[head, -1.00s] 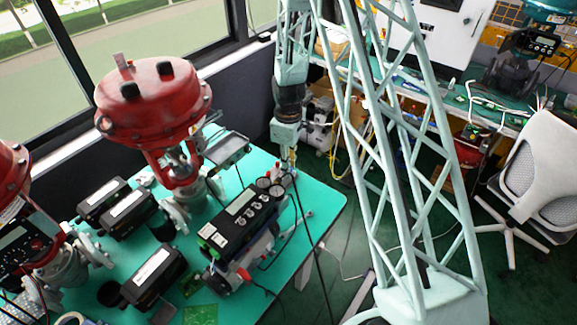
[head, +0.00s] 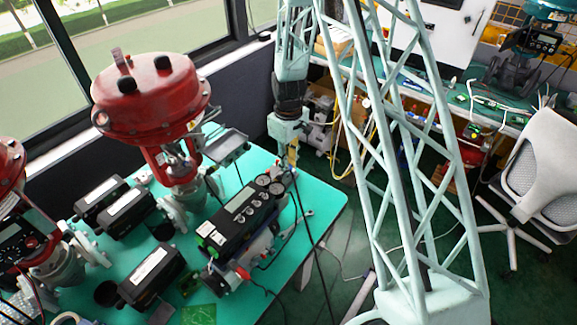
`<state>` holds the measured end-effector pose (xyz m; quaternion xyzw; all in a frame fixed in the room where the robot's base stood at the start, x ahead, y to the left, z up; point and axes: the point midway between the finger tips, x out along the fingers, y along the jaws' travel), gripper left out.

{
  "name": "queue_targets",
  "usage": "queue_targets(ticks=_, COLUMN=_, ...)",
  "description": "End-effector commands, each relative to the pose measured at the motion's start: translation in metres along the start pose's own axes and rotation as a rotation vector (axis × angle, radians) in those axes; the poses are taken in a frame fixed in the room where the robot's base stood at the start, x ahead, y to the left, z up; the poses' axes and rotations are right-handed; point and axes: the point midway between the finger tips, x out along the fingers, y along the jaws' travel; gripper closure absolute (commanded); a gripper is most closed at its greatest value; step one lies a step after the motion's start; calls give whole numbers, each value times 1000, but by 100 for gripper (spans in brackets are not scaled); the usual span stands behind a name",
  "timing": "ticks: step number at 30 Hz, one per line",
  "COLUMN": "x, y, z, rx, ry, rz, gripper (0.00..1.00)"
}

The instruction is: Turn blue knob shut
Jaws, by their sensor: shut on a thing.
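The black valve positioner (head: 240,215), with a small screen, buttons and round gauges (head: 270,184), sits on the green table. My gripper (head: 292,160) points down at the positioner's far right end, just beyond the gauges, and is shut on a small part there. I take this part to be the blue knob, but no blue shows clearly; the fingers hide it and it is too small to make out.
A red valve actuator (head: 150,95) stands to the left of the positioner. Black boxes (head: 152,275) lie on the green table (head: 325,205). Thin cables hang by the table's right edge. A white chair (head: 545,160) stands at the far right.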

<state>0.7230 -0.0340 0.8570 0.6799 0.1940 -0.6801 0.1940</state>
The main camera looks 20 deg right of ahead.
Motion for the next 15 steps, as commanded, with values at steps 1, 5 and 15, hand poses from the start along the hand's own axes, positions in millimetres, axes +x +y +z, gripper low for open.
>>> queue_targets(ticks=1, x=1, y=0, z=0, rx=34, ry=0, rz=0, gripper=93)
queue_targets(ticks=5, x=2, y=0, z=0, rx=136, ry=1, rz=1, gripper=93)
queue_targets(ticks=15, x=1, y=0, z=0, rx=405, ry=0, rz=0, gripper=93)
